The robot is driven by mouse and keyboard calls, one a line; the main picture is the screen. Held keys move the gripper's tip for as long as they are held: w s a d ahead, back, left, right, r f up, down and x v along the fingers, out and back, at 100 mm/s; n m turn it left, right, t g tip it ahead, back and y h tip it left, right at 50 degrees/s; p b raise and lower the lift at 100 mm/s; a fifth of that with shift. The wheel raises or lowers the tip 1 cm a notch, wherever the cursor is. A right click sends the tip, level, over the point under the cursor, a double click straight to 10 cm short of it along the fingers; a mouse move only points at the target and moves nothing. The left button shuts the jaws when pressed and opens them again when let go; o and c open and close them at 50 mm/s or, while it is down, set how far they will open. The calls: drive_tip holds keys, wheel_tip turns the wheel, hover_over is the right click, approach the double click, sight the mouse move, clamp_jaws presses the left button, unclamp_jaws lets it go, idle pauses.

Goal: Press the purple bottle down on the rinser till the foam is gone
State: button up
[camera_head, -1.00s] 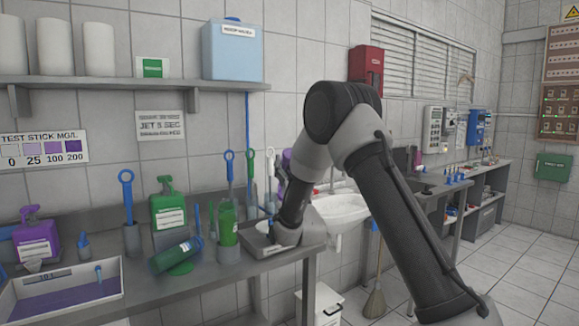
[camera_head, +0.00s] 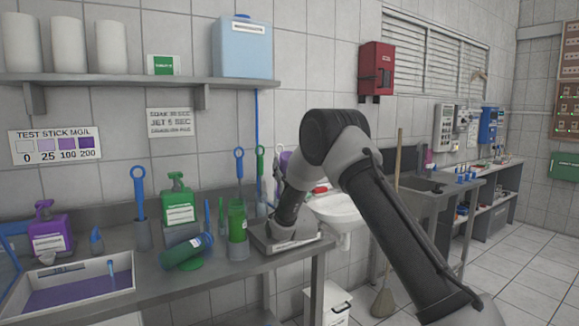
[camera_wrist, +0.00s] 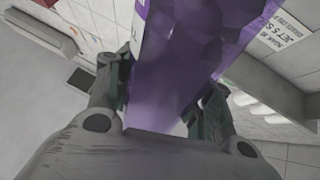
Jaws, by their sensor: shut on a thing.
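In the wrist view my gripper (camera_wrist: 165,92) is shut on a translucent purple bottle (camera_wrist: 195,50), with one finger on each side of it. The tray (camera_head: 262,243), which looks like the rinser, sits at the right end of the bench. My wrist covers much of it. Whether the bottle touches the rinser, and whether any foam is inside, I cannot tell.
Left of the tray stand a green bottle in a grey holder (camera_head: 238,245), a lying green bottle (camera_head: 186,251), a green jug (camera_head: 178,205), a purple jug (camera_head: 49,235) and a purple-filled basin (camera_head: 75,285). A white sink (camera_head: 340,212) is behind my arm.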

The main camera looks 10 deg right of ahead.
drive_tip(key=shift+w+a+f, duration=0.2)
drive_tip(key=shift+w+f, duration=0.1)
drive_tip(key=shift+w, duration=0.4)
drive_tip(key=shift+w+a+f, duration=0.25)
drive_tip(key=shift+w+f, duration=0.5)
drive_tip(key=shift+f, duration=0.35)
drive_tip(key=shift+w+a+f, duration=0.25)
drive_tip(key=shift+w+f, duration=0.5)
drive_tip(key=shift+f, duration=0.3)
drive_tip(key=shift+s+r+g, duration=0.1)
drive_tip(key=shift+r+g, duration=0.15)
drive_tip(key=shift+g, duration=0.85)
drive_tip(key=shift+f+g, duration=0.25)
drive_tip(key=shift+g, duration=0.75)
drive_tip(key=shift+w+f, duration=0.2)
